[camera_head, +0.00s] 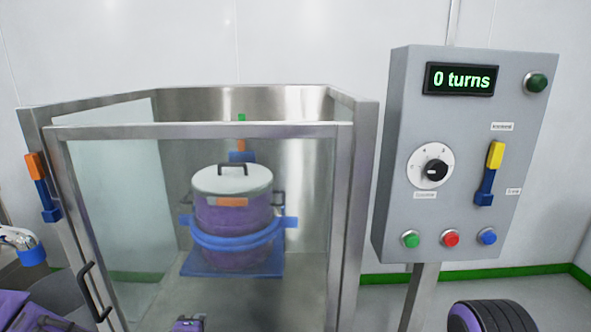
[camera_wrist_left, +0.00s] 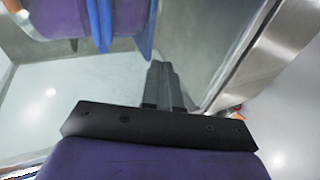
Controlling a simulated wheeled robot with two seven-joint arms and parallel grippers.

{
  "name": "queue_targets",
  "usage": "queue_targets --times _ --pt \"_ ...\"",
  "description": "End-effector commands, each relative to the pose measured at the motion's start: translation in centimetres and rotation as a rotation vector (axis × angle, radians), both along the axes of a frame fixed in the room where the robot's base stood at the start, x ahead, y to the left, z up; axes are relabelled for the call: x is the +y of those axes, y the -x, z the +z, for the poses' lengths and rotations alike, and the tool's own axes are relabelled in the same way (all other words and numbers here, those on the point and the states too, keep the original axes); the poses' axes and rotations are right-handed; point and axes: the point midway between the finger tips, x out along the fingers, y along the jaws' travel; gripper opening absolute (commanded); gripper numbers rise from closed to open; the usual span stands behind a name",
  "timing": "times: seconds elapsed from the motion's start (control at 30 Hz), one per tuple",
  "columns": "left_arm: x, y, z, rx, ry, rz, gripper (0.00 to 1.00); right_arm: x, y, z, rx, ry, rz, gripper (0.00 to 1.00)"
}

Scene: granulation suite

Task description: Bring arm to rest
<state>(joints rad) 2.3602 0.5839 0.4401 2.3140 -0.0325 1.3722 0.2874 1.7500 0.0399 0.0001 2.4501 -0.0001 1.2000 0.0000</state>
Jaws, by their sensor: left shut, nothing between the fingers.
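My left gripper (camera_wrist_left: 160,85) shows in the left wrist view with its dark fingers together and nothing between them. Ahead of it, at the upper left of that view, is the purple drum (camera_wrist_left: 60,18) with a blue band, apart from the fingers. In the head view the drum (camera_head: 232,220), with a steel lid and black handle, stands upright inside a steel-framed enclosure (camera_head: 200,131) behind a clear front panel. Purple parts of my left arm show at the lower left and bottom edge there. My right gripper is not in view.
A grey control box (camera_head: 390,165) on a post stands at the right, its display (camera_head: 460,79) reading "0 turns". It carries a dial (camera_head: 431,167), a yellow-tipped lever (camera_head: 490,172) and coloured buttons. An orange-tipped latch (camera_head: 41,187) and a black door handle (camera_head: 93,292) are at the enclosure's left.

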Motion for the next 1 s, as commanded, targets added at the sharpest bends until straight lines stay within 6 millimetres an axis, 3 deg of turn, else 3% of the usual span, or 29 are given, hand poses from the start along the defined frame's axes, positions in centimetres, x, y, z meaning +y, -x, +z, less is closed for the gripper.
queue_targets --times 0.1,0.23,0.3,0.4,0.5,0.63,1.0 --pt "0.6 6.3 -8.0 0.284 -0.299 -0.202 0.00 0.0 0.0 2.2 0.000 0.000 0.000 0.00" --pt "3.3 15.5 -14.8 0.591 -0.556 -0.422 0.00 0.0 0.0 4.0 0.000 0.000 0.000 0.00" --pt "5.3 20.5 -16.8 0.732 -0.642 -0.504 0.00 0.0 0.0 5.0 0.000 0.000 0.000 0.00" --pt "8.0 26.3 -18.0 0.883 -0.734 -0.581 0.00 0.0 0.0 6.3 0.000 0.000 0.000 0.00" --pt "9.2 29.9 -18.5 0.970 -0.784 -0.646 0.00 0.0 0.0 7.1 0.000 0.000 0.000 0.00" --pt "8.9 31.4 -19.1 1.000 -0.777 -0.668 0.00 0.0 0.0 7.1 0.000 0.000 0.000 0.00" --pt "8.9 31.3 -19.2 0.996 -0.774 -0.665 0.00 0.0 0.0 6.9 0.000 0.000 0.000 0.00"
